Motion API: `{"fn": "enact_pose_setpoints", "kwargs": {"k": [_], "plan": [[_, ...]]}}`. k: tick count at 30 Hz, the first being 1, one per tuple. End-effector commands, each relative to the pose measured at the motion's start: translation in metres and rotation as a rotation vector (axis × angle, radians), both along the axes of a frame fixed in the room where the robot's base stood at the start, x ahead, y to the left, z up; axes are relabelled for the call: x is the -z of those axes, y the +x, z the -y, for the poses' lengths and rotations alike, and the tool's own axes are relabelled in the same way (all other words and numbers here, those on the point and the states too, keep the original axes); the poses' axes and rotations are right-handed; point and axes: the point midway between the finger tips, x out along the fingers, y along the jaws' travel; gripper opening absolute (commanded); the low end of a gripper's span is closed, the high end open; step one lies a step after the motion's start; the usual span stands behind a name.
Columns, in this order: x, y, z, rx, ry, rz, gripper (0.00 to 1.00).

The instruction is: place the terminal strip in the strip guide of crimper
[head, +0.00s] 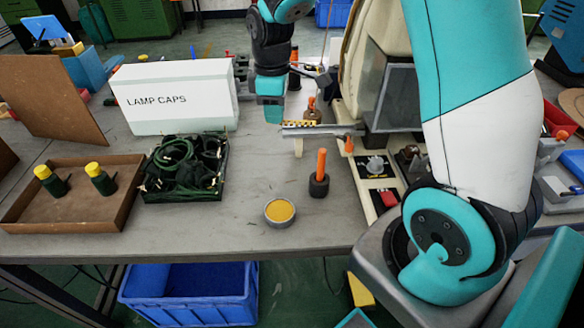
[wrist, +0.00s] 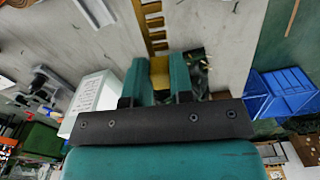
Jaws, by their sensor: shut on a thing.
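The terminal strip (head: 300,123) is a thin, yellow, toothed band. In the wrist view the strip (wrist: 152,25) runs up and out of the picture from between the teal fingers. My gripper (head: 272,115) is shut on its near end, as the wrist view shows at the fingertips (wrist: 160,68). In the head view the strip points right, toward the crimper (head: 391,95). A grey bar (head: 312,131), which looks like the strip guide, lies right at the strip's lower edge. I cannot tell whether the strip sits in it or just above or behind it.
A white LAMP CAPS box (head: 178,97) stands left of my gripper. A black tray of cables (head: 185,197) and a brown tray (head: 118,213) lie at the left. An orange-handled tool (head: 320,170) and a round tin (head: 280,211) stand in front. Bench space around the tin is clear.

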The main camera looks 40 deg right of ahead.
Motion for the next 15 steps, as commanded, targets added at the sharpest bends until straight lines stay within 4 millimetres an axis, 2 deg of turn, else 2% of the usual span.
{"fn": "enact_pose_setpoints", "kwargs": {"k": [3,6,8,15], "plan": [[-0.016,-0.001,0.004,-0.104,-0.001,0.002,0.0],[-0.013,-0.003,0.005,-0.14,0.0,-0.004,0.0],[-0.001,-0.004,0.005,-0.145,0.001,-0.009,0.0],[0.066,-0.005,0.006,-0.142,0.001,-0.011,0.0]]}}
